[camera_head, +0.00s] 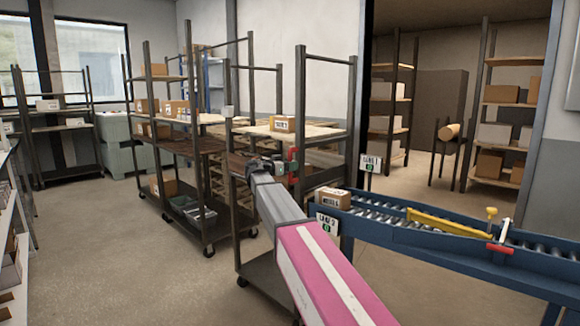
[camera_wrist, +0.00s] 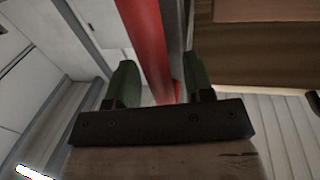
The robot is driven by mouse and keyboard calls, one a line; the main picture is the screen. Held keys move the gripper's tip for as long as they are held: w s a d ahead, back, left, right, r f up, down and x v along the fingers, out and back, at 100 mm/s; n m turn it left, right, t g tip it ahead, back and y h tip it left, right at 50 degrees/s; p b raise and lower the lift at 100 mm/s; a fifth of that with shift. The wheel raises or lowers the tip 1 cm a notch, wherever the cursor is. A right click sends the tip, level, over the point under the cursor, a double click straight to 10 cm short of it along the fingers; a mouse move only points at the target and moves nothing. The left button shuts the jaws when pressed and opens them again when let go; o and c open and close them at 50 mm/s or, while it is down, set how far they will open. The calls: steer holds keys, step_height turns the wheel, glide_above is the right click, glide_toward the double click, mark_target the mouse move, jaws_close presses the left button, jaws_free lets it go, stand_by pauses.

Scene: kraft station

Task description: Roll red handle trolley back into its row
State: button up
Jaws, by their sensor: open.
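The red handle (camera_head: 293,160) is an upright red bar on the near trolley (camera_head: 300,85), a dark metal frame on casters with shelves. My gripper (camera_head: 283,167) is at the handle, at the end of my arm. In the wrist view the red handle (camera_wrist: 150,45) runs between the two green fingertips of my gripper (camera_wrist: 160,82), which stand apart on either side of it. I cannot tell whether either finger touches it. My arm hides part of the trolley's lower half. A box (camera_head: 284,124) sits on its upper shelf.
Another dark trolley (camera_head: 147,100) with boxes and bins stands just left. A blue roller conveyor (camera_head: 420,245) with a box (camera_head: 332,197) on its end is close on the right. A shelf rack (camera_head: 18,200) lines the left edge. The floor (camera_head: 110,250) at front left is clear.

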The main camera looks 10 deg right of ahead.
jaws_close()
steer(key=w+a, duration=1.2)
steer(key=w, duration=0.4)
steer(key=w+a, duration=1.1)
steer(key=w, duration=0.5)
steer(key=shift+w+a, duration=0.35)
steer(key=shift+a, duration=0.05)
steer(key=shift+w, duration=0.1)
jaws_free()
steer(key=shift+a, duration=0.15)
steer(key=v, duration=1)
steer(key=shift+a, duration=0.25)
